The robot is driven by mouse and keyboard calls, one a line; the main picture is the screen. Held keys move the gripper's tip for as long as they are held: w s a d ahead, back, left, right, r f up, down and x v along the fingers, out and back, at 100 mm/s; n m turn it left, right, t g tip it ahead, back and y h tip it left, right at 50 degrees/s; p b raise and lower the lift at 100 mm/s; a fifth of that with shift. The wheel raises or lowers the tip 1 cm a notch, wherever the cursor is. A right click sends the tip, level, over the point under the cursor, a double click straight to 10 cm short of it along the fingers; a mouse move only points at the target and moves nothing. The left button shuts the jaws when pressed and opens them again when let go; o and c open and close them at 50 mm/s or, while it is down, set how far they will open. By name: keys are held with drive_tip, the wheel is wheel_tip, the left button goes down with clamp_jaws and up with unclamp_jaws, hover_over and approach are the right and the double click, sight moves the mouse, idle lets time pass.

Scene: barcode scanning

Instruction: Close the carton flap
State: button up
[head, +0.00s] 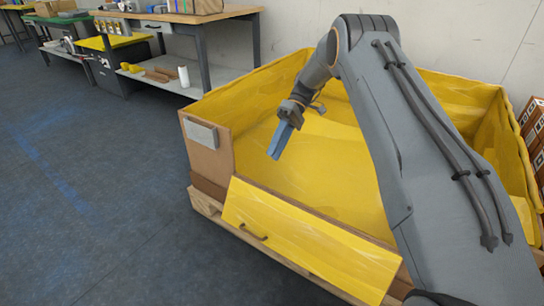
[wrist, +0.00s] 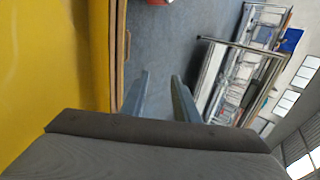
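The carton is a large yellow-lined box (head: 205,155) with brown cardboard edges, open at the top and standing on a wooden pallet. Its flap (head: 315,250) is a yellow panel with a dark handle (head: 252,232), hanging down and outward at the low front side. My gripper (head: 274,153) is in the air over the carton's open front left part, above the flap and touching nothing that I can see. In the wrist view my gripper (wrist: 161,77) has its two fingers apart with only floor between them. A yellow surface with a brown edge (wrist: 117,50) shows beside them. My arm hides part of the carton's right side.
A workbench (head: 180,17) with a lower shelf stands behind at the left. Stacked brown boxes (head: 535,125) are at the right edge. A metal rack (wrist: 235,75) shows in the wrist view. The floor (head: 80,190) left of the carton is clear.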

drive_tip(key=shift+v, duration=2.3)
drive_tip(key=shift+f, duration=0.1)
